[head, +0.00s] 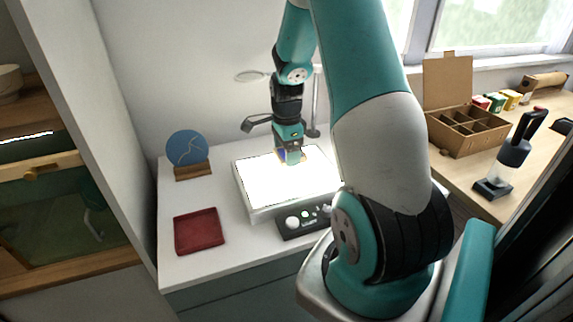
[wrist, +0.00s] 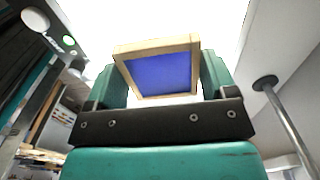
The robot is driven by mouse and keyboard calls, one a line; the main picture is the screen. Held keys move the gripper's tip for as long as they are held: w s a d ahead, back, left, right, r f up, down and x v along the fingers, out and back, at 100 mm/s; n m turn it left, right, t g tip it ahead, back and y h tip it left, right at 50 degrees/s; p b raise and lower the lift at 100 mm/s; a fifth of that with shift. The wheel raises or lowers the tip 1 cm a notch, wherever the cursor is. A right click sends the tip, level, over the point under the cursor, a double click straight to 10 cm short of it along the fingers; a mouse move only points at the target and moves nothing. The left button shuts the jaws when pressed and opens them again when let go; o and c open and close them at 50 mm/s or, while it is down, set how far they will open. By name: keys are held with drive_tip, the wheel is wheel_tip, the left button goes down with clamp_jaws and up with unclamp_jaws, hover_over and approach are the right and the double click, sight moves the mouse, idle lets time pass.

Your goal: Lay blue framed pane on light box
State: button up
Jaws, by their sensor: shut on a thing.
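The blue framed pane (wrist: 160,72) has a pale wooden frame around a blue centre. My gripper (wrist: 163,82) is shut on it, with a teal finger on each side of the frame. In the head view my gripper (head: 291,155) is over the lit white top of the light box (head: 262,184), toward its back edge. Only a small blue and wooden bit of the pane shows there. The bright glow hides whether the pane touches the light box.
A control box (head: 303,221) with a knob sits at the light box's front edge. A dark red tray (head: 199,231) lies front left, and a blue disc (head: 187,147) stands in a wooden holder behind it. A lamp post (head: 314,110) rises behind.

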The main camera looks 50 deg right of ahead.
sight(287, 173)
drive_tip(key=shift+f, duration=2.45)
drive_tip(key=shift+f, duration=0.1)
drive_tip(key=o, duration=0.9)
